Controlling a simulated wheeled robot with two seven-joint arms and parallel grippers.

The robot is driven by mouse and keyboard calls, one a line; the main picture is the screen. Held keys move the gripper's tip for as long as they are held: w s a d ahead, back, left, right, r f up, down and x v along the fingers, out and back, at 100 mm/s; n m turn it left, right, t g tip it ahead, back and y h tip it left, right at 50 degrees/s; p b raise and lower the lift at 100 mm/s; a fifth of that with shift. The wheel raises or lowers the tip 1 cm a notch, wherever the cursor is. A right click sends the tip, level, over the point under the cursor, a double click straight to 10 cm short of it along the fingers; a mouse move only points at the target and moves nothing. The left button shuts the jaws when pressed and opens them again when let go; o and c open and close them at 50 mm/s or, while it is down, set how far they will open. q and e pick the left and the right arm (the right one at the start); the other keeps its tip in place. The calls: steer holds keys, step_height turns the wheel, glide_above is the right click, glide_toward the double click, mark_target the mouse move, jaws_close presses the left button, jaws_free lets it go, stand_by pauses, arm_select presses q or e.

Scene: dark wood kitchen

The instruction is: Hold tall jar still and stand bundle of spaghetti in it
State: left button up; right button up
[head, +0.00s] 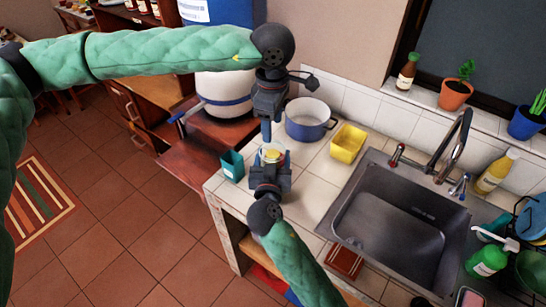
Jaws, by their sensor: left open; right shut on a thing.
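A clear jar (272,150) stands on the tiled counter near its left end, seen from above. Something yellow shows inside its mouth; it looks like the spaghetti (273,156), but it is too small to be sure. My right gripper (272,164) comes from below in the picture and is shut on the jar, one finger on each side. My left gripper (267,132) points down just behind the jar, open, with its fingertips apart from the jar as far as I can tell. Its fingers overlap in this view, so the gap between them is hidden.
A teal box (232,166) stands close left of the jar. A blue-rimmed pot (309,119) and a yellow tub (347,143) are behind and to the right. The sink (395,225) lies to the right. Bare tile (315,185) separates jar and sink.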

arm_select(q)
steer(key=shift+r, duration=0.15)
step_height(320, 180, up, 12)
stand_by(0.4)
stand_by(0.3)
arm_select(e)
steer(key=o, duration=1.2)
steer(key=shift+c, duration=0.2)
steer(key=s+a, duration=0.1)
steer(key=s, duration=1.1)
steer(key=shift+a, duration=0.15)
